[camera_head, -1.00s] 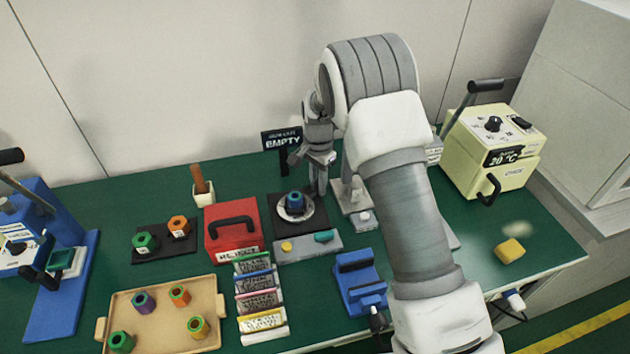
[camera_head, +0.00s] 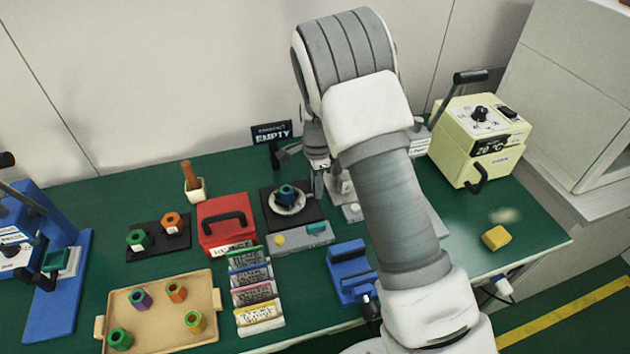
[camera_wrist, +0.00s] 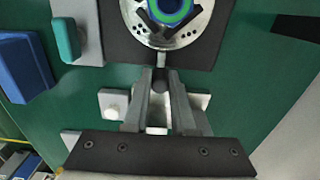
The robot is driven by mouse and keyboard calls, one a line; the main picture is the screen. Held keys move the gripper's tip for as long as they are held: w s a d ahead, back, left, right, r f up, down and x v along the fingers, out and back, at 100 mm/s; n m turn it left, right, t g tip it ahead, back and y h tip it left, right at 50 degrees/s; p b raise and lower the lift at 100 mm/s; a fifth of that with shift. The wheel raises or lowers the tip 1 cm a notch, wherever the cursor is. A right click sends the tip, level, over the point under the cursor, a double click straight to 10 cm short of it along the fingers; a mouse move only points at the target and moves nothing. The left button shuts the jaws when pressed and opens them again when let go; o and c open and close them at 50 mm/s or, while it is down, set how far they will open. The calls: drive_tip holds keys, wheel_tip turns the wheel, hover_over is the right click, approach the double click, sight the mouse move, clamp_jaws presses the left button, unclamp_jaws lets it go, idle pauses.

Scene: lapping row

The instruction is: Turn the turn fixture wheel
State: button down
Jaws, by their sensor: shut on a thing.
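The turn fixture is a silver disc-shaped wheel (camera_head: 287,208) on a black square plate (camera_head: 268,217) near the middle of the bench. A blue-green ring-shaped part (camera_head: 287,191) sits at its centre. My gripper (camera_head: 317,186) is at the wheel's right side. In the wrist view the wheel (camera_wrist: 198,27) is at the top, partly cut off by the frame edge. There my gripper (camera_wrist: 160,82) is shut on a small dark handle (camera_wrist: 160,74) at the wheel's near rim. The fingers hide part of the handle.
An "EMPTY" sign (camera_head: 272,133) stands behind.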

sight(314, 215)
drive_tip(key=shift+s+d+r+m+p, duration=0.1)
drive_tip(key=shift+s+m+p, duration=0.6)
drive_tip(key=shift+m, duration=0.4)
drive_tip(key=shift+s+d+m+p, duration=0.1)
drive_tip(key=shift+s+m+p, duration=0.4)
drive_tip(key=shift+s+m, duration=0.45)
drive_tip(key=shift+s+a+m+p, duration=0.1)
drive_tip(key=shift+s+m+p, duration=0.3)
drive_tip(key=shift+m, duration=0.3)
drive_tip(key=shift+s+a+m+p, duration=0.1)
drive_tip(key=shift+s+m+p, duration=0.25)
drive_tip(key=shift+m, duration=0.3)
drive_tip(key=shift+s+a+m+p, duration=0.25)
drive_tip(key=shift+s+m+p, duration=0.3)
drive_tip(key=shift+m+p, duration=0.35)
drive_tip(key=shift+s+a+m, duration=0.1)
drive_tip(key=shift+m, duration=0.2)
drive_tip(key=c, duration=0.7)
unclamp_jaws()
wheel_tip(314, 215, up, 17)
drive_tip(key=shift+r+p, duration=0.15)
drive_tip(key=shift+p, duration=0.95)
